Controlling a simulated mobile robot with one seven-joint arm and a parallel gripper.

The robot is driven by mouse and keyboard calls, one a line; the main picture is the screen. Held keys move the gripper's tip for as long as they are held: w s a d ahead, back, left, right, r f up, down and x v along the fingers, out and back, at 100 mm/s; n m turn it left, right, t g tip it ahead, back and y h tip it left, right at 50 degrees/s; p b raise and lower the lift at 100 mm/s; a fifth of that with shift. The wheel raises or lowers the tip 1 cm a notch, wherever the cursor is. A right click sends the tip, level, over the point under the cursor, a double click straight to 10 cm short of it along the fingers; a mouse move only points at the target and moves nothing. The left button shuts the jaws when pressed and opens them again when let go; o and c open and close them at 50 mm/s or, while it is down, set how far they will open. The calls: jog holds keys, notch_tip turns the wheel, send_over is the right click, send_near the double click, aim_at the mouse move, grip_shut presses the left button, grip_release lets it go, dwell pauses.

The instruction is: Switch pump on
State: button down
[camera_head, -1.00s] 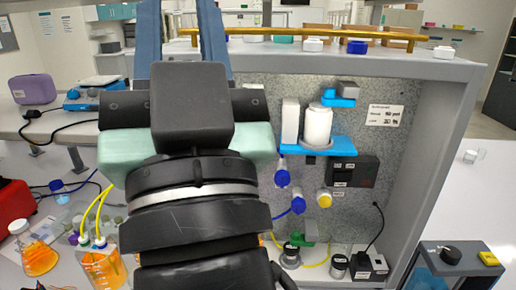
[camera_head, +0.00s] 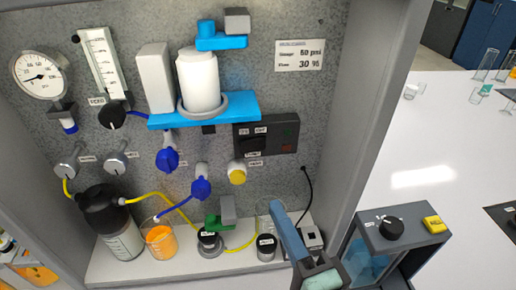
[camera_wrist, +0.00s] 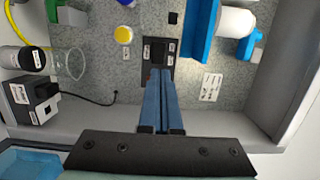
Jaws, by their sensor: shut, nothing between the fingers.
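A dark control box (camera_head: 283,133) with small labels and a reddish spot is mounted on the speckled back panel, right of the blue shelf. It also shows in the wrist view (camera_wrist: 158,62), just beyond my fingertips. A small box with a black switch-like part (camera_head: 312,238) stands at the rig's lower right; it also shows at left in the wrist view (camera_wrist: 38,100). The labels are too small to read, and I cannot tell which part is the pump's switch. My gripper (camera_head: 275,207) is shut and empty, with its blue fingers in front of the lower right of the rig.
The blue shelf (camera_head: 238,108) carries a white cylinder (camera_head: 198,82). Jars, a bottle (camera_head: 118,237) and tubing crowd the rig's base. The rig's grey right wall (camera_head: 366,110) stands beside my arm. A unit with a black knob (camera_head: 391,229) and yellow button (camera_head: 434,222) is outside it.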

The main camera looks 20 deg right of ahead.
jog(key=shift+s+a, duration=0.1)
jog(key=p, duration=0.5)
send_near(245, 148)
jog(key=w, duration=0.5)
jog(key=shift+w+d+r, duration=0.15)
jog(key=shift+w+d, duration=0.1)
jog(key=shift+w, duration=0.7)
jog(key=shift+w+r+h+p, duration=0.2)
jog(key=shift+h+p, duration=0.1)
jog(key=shift+p, duration=0.85)
jog(key=shift+f+m+b, duration=0.3)
